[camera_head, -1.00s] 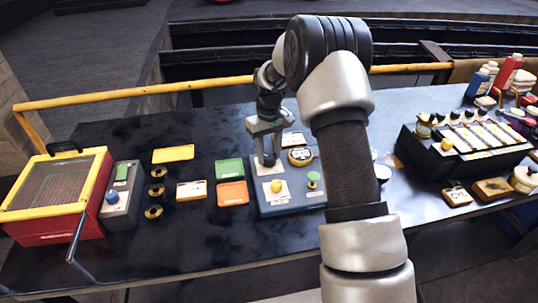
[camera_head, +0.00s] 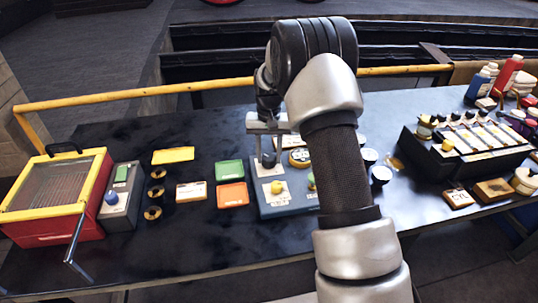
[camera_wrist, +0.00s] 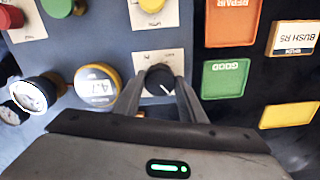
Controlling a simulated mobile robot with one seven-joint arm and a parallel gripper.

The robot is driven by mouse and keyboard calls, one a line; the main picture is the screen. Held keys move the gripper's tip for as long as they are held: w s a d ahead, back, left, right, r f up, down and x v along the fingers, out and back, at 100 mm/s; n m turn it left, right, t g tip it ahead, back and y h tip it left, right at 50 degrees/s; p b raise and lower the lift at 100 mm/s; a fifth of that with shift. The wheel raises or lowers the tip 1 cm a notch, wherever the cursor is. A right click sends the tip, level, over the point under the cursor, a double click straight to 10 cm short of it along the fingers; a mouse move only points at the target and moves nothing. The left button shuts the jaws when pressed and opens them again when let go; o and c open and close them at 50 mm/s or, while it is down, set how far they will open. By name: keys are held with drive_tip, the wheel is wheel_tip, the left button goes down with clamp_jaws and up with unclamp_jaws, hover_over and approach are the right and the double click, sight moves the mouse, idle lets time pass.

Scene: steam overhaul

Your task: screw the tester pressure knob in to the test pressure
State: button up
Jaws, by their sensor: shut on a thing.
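The tester (camera_head: 262,207) is a blue-grey box in the middle of the bench. Its dark round pressure knob (camera_head: 268,161) stands on a white label plate. My gripper (camera_head: 268,153) reaches down from above with a finger on each side of the knob. In the wrist view the knob (camera_wrist: 159,77), with a white pointer line, sits between the fingertips of my gripper (camera_wrist: 158,87), shut on it. A round yellow-rimmed gauge (camera_wrist: 97,87) beside it shows digits that look like 4.7. A yellow knob (camera_head: 277,187) and a green knob (camera_head: 311,181), partly behind my arm, are on the same box.
Green (camera_head: 229,170) and orange (camera_head: 232,194) trays lie left of the tester, with a yellow tray (camera_head: 173,155) beyond. A red-and-yellow box (camera_head: 58,195) stands far left. A dark rack (camera_head: 470,145) stands right. The bench front is clear.

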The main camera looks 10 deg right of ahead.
sight(269, 157)
idle(0.3)
drive_tip(key=o, duration=1.1)
drive_tip(key=shift+c, duration=0.2)
wheel_tip(269, 157, up, 18)
drive_tip(key=shift+f+p, duration=0.25)
drive_tip(key=shift+p, duration=0.2)
